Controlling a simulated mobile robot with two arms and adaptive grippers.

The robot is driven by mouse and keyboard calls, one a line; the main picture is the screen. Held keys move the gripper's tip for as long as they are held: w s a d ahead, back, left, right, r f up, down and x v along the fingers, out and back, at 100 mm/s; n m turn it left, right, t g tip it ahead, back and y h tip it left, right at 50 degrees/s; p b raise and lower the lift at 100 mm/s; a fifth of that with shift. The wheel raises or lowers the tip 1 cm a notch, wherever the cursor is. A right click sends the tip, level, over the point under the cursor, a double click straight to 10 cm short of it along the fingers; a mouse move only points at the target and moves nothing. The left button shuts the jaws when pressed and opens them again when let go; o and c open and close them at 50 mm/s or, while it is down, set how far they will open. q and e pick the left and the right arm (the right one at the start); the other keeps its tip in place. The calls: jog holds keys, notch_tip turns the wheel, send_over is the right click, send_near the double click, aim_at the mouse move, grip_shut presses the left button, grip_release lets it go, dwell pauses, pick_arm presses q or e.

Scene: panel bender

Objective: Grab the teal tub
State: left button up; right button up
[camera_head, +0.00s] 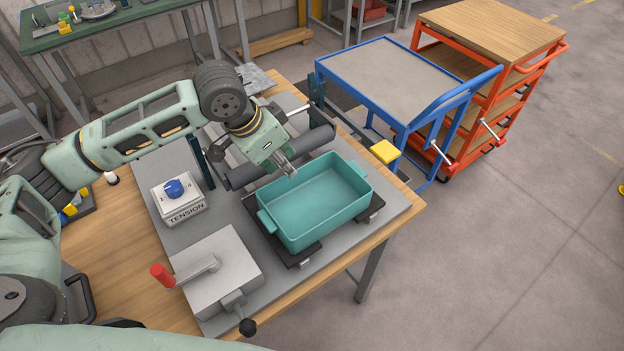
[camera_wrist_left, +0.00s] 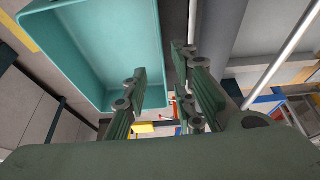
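The teal tub (camera_head: 325,222) is an open, rectangular box with small end handles, and it looks empty. It sits upright on two black supports on the grey plate of the bench. My left gripper (camera_head: 289,170) is at its far-left rim in the head view, pointing down toward it. In the left wrist view, the fingers of my left gripper (camera_wrist_left: 163,82) are spread apart, with the tub's wall (camera_wrist_left: 166,45) near the gap between them. I cannot tell whether they touch it. My right gripper is not in view.
A dark roller (camera_head: 275,160) lies behind the tub. A tension dial box (camera_head: 180,198) and a grey block with a red-handled lever (camera_head: 215,270) stand left of it. A blue cart (camera_head: 390,80) and an orange cart (camera_head: 490,40) stand beyond. Floor to the right is clear.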

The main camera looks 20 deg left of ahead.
aim_at(297, 186)
pick_arm(q)
jog(key=shift+w+f, duration=0.15)
jog(key=shift+w, duration=0.1)
jog(key=shift+p+x, duration=0.65)
jog(key=shift+x, duration=0.9)
jog(key=x, duration=0.1)
jog(key=p+x, duration=0.1)
jog(key=x, duration=0.1)
jog(key=shift+w+d+f, duration=0.15)
jog(key=shift+w+f, duration=0.05)
jog(key=shift+w, duration=0.1)
jog(key=shift+f, duration=0.25)
grip_shut()
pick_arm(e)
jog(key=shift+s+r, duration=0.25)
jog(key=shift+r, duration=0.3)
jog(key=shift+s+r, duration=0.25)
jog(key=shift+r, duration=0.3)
pick_arm(q)
jog(key=shift+r, duration=0.1)
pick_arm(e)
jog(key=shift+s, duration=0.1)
